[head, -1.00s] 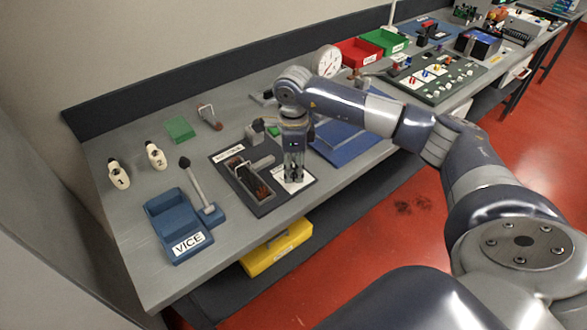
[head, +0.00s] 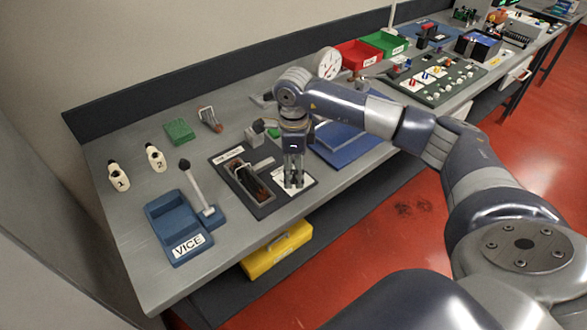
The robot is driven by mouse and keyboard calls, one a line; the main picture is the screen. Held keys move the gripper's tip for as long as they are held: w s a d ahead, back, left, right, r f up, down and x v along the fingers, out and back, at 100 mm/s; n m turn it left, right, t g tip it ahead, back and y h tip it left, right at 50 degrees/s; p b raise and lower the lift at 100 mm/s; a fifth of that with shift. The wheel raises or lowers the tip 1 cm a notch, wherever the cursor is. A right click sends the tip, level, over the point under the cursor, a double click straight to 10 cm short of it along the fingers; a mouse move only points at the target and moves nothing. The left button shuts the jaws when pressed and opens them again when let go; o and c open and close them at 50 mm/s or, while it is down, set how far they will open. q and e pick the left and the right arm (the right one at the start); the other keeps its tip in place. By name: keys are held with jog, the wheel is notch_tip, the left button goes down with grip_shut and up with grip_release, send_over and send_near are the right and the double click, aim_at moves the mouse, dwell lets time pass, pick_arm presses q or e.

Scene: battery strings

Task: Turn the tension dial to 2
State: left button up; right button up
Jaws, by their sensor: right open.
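The dial is hidden or too small to tell; a white card (head: 299,191) with dark print lies on the dark board (head: 262,210), under my right gripper. My right gripper (head: 293,184) points down over that card with its fingers apart and nothing visible between them. Whether the fingertips touch anything there I cannot tell. Left of it on the same board is a recess with a brown and dark part (head: 246,180) and a grey lever. My left gripper is not in view.
A blue block labelled VICE (head: 180,230) with an upright lever stands front left. Two white bottles marked 1 (head: 119,180) and 2 (head: 155,159) stand behind it. A blue mat (head: 345,150) lies right of the gripper. Red (head: 357,54) and green bins stand at the back.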

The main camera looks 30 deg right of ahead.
aim_at(294, 174)
notch_tip(294, 174, up, 12)
dwell(0.4)
dwell(0.5)
